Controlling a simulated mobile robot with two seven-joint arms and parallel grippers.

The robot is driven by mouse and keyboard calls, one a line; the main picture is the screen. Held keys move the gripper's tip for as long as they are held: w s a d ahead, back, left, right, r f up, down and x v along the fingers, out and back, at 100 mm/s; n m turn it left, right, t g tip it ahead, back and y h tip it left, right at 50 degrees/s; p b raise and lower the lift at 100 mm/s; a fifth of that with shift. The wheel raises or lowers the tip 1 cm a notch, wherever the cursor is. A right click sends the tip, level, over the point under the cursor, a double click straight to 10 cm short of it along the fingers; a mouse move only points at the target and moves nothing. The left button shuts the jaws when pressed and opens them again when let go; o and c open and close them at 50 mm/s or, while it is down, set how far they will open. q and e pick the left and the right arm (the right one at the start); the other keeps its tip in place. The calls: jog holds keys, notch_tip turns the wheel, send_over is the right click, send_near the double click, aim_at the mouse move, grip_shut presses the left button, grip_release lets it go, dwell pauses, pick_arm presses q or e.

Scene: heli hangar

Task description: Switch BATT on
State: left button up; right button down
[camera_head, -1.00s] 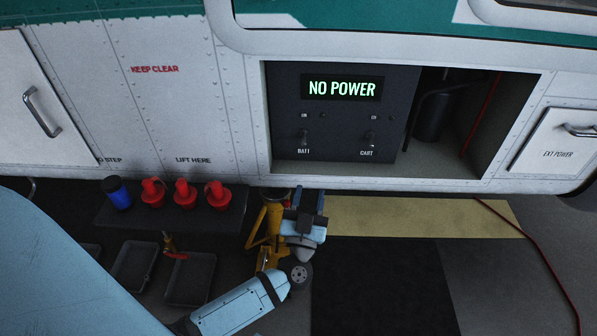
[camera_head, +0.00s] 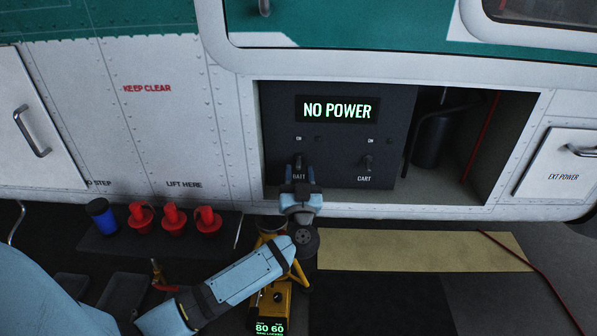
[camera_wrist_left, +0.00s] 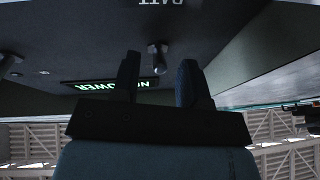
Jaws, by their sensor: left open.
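The dark power panel (camera_head: 335,145) sits in an open bay in the helicopter's side. Its display (camera_head: 337,109) reads NO POWER in green. The BATT switch (camera_head: 298,161) is a small toggle under an ON mark, and my left gripper partly covers its label. The CART switch (camera_head: 367,163) is to its right. My left gripper (camera_head: 299,176) is open, just below and in front of the BATT switch. In the left wrist view, which is upside down, the BATT toggle (camera_wrist_left: 157,57) shows between the two fingers (camera_wrist_left: 159,84). I cannot tell whether they touch it. My right gripper is not seen.
The bay's lower sill (camera_head: 400,211) runs under the panel. A yellow device (camera_head: 270,305) reading 80 60 stands below my left arm. A blue cap (camera_head: 101,214) and several red plugs (camera_head: 172,218) sit on a dark mat at left. A red cable (camera_head: 535,275) lies at right.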

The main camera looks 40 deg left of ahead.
pick_arm(q)
jog(key=shift+w+a+r, duration=0.25)
jog(key=shift+w+a, duration=0.1)
jog(key=shift+w, duration=0.15)
